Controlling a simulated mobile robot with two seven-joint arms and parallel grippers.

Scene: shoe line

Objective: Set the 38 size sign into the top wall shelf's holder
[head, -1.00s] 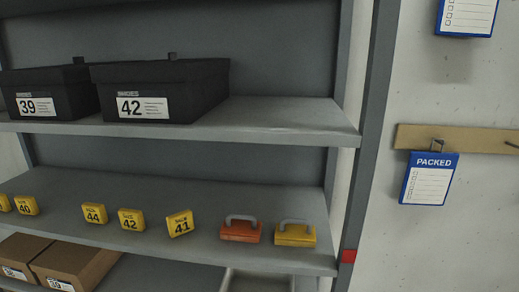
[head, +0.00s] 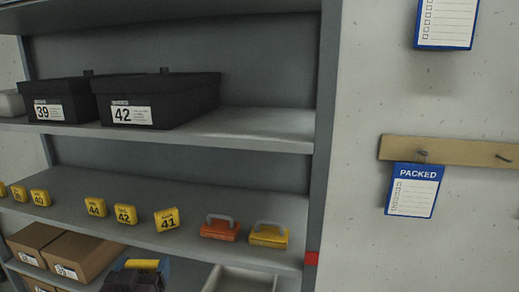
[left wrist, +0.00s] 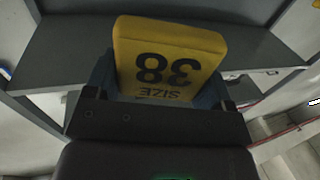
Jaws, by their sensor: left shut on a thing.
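The yellow 38 size sign (left wrist: 150,40) fills the upper middle of the left wrist view, its number upside down there. My left gripper (left wrist: 160,94) is shut on it, with a blue finger on either side. In the head view my left gripper (head: 138,276) shows at the bottom edge, in front of the shelving. The yellow edge of the sign (head: 142,264) lies between its blue fingers. I cannot make out the top wall shelf's holder in either view. My right gripper is not in view.
Black boxes marked 39 (head: 60,100) and 42 (head: 165,98) stand on the upper visible shelf (head: 255,130). Below are several yellow size signs, including 41 (head: 166,220), and orange (head: 220,228) and yellow (head: 269,235) handled blocks. Cardboard boxes (head: 80,255) sit lower. A PACKED card (head: 414,190) hangs right.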

